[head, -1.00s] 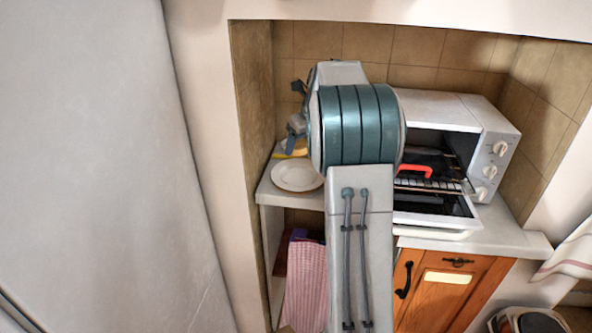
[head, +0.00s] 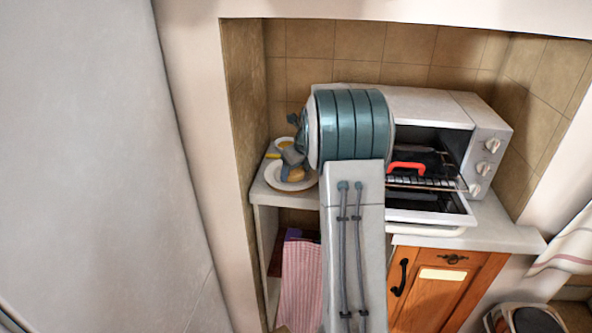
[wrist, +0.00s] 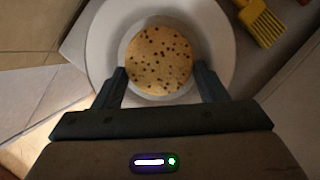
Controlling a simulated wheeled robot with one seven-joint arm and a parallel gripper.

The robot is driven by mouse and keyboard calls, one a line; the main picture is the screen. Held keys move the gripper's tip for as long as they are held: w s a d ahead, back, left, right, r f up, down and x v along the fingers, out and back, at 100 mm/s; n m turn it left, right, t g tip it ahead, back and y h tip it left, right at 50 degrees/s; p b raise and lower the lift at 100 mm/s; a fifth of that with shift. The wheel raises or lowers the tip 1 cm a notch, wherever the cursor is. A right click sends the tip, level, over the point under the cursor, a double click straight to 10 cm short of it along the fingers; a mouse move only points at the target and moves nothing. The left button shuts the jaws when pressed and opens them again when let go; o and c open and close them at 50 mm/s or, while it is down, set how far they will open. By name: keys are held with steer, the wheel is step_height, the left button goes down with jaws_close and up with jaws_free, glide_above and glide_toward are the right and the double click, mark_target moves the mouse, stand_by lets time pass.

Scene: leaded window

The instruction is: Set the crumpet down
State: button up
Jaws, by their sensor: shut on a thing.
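The crumpet (wrist: 159,60) is round and pale gold with dark holes in the wrist view. My gripper (wrist: 160,82) is shut on it, one finger at each side of its near edge. The crumpet (head: 296,174) shows in the head view over the white plate (head: 275,180), on the left of the counter. In the wrist view the plate (wrist: 104,48) surrounds the crumpet on all sides. I cannot tell whether the crumpet touches the plate. My arm hides part of the plate's right side in the head view.
A toaster oven (head: 455,110) with its door down stands at the right, a red-handled thing (head: 407,167) inside. A yellow brush (wrist: 260,22) lies beside the plate. A pink cloth (head: 301,285) hangs below the counter.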

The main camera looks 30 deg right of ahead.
steer(key=shift+f, duration=0.15)
steer(key=o, duration=0.7)
